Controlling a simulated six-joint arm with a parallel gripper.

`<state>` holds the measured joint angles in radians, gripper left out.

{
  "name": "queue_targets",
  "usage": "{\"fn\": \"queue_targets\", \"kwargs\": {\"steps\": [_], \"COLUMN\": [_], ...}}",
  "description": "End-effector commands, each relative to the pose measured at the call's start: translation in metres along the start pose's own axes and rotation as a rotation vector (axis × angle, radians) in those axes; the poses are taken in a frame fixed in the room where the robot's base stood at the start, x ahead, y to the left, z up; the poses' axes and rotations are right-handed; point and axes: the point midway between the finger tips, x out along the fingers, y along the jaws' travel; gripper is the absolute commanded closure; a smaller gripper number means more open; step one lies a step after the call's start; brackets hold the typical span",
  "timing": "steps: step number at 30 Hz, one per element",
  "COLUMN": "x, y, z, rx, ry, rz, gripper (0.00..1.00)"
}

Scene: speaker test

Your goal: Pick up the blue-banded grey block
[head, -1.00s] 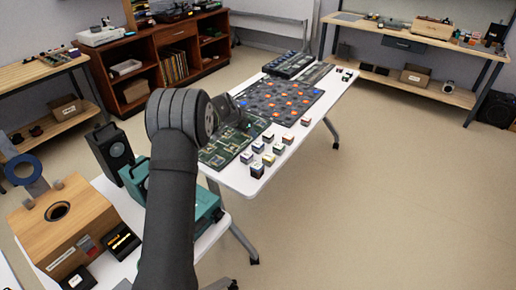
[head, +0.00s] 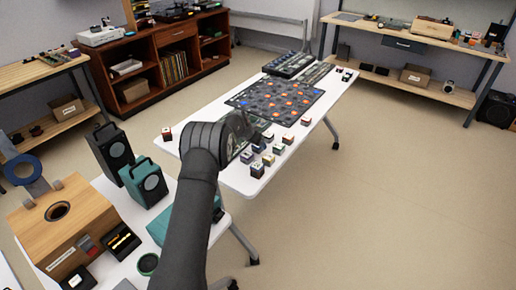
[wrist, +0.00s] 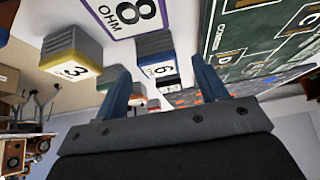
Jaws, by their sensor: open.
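The blue-banded grey block (wrist: 155,48) shows in the wrist view, with a ridged grey body, a blue band and a white numbered label. My gripper (wrist: 160,66) is open, with one finger to each side of this block in the picture. I cannot tell whether the block is fully between the fingers, and I see no contact. A yellow-banded grey block (wrist: 71,54), labelled 3, is to the left of the fingers.
Other blocks sit close behind the blue-banded one in the wrist view. An "8 OHM" card (wrist: 128,14) and a green board (wrist: 262,38) lie nearby. A mat with orange and blue discs (head: 275,98) lies farther along the table. Two speakers (head: 145,182) stand at left.

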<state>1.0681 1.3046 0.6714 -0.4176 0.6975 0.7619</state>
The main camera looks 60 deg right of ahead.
Motion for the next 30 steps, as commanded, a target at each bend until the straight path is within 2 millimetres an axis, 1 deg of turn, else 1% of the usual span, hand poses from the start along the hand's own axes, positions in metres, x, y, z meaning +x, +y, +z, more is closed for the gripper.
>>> {"fn": "queue_targets", "kwargs": {"steps": [1,3,7,11,18,20,24,26,30], "x": [0.009,0.017,0.029,0.034,0.034,0.034,0.034,0.034,0.034], "y": [0.001,0.002,0.001,0.001,0.001,0.001,0.001,0.001,0.001], "z": [0.000,-0.001,-0.001,-0.001,-0.001,-0.001,-0.001,-0.001,-0.001], "rx": [0.001,0.000,0.000,0.000,0.000,0.000,-0.001,-0.001,-0.001], "ry": [-0.001,0.000,0.000,0.000,0.000,0.000,0.000,0.000,0.001], "rz": [0.001,0.001,0.000,-0.001,-0.001,-0.001,-0.001,-0.001,-0.001], "gripper": [0.34,0.34,0.34,0.34,0.34,0.46,0.73,0.84,0.84]}}
